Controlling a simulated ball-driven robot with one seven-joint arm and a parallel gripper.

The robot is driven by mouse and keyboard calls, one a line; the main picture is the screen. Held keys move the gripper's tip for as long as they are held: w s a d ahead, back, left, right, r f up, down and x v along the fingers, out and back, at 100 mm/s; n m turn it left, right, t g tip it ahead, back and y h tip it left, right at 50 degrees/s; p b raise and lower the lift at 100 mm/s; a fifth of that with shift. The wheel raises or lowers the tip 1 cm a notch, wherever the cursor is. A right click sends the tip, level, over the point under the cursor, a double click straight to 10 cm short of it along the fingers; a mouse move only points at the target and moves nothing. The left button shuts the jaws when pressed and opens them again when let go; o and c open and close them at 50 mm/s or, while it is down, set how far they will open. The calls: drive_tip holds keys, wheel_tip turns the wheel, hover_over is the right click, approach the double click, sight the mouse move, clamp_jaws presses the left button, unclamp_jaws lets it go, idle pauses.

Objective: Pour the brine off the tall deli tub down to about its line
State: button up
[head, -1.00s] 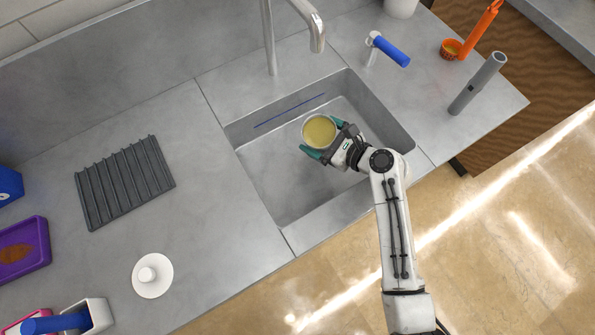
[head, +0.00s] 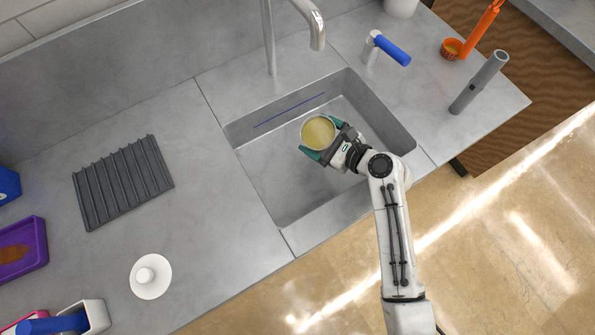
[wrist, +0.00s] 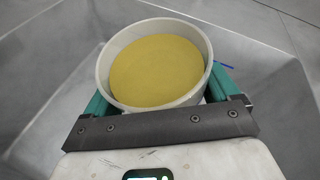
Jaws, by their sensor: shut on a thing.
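The deli tub (head: 304,140) is a round pale tub with yellowish brine (head: 319,130) in it, seen from above over the sink (head: 265,185). My gripper (head: 322,143) is shut on the tub, its green fingers on either side of it. In the wrist view the tub (wrist: 104,72) sits between the fingers (wrist: 156,88), and the brine (wrist: 158,65) lies below the rim, nearer to it on one side. The tub looks about upright or slightly tilted. No line on the tub can be seen from here, and its base is hidden.
A faucet (head: 316,38) stands behind the sink. A ribbed grey drying mat (head: 123,182) and a white round lid with a knob (head: 151,276) lie on the left counter. A blue-handled item (head: 390,50) and a grey cylinder (head: 478,84) stand on the right.

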sight(318, 132)
drive_tip(key=shift+s+a+r+n+t+b, duration=0.4)
drive_tip(key=shift+s+r+n+t+b, duration=0.35)
drive_tip(key=shift+b, duration=0.5)
idle(2.2)
drive_tip(key=p, duration=0.1)
drive_tip(key=w+g+p, duration=0.1)
drive_tip(key=shift+d+r+m+p, duration=0.25)
drive_tip(key=shift+d+m+p, duration=0.05)
drive_tip(key=shift+m, duration=0.05)
drive_tip(key=shift+w+d+f+m+g+p, duration=0.1)
drive_tip(key=shift+w+f+m+g+p, duration=0.2)
drive_tip(key=shift+f, duration=0.25)
drive_tip(key=shift+w+d+f+m+g+p, duration=0.1)
drive_tip(key=shift+w+f+m+g, duration=0.05)
drive_tip(key=shift+f+m, duration=0.35)
drive_tip(key=shift+w+d+f+p, duration=0.1)
drive_tip(key=shift+w+p, duration=0.15)
drive_tip(key=shift+p, duration=0.15)
drive_tip(key=shift+w+d+f+m+g+p, duration=0.25)
drive_tip(key=shift+w+f+m+g+p, duration=0.25)
drive_tip(key=shift+f+m+g+p, duration=0.3)
drive_tip(key=shift+r, duration=0.15)
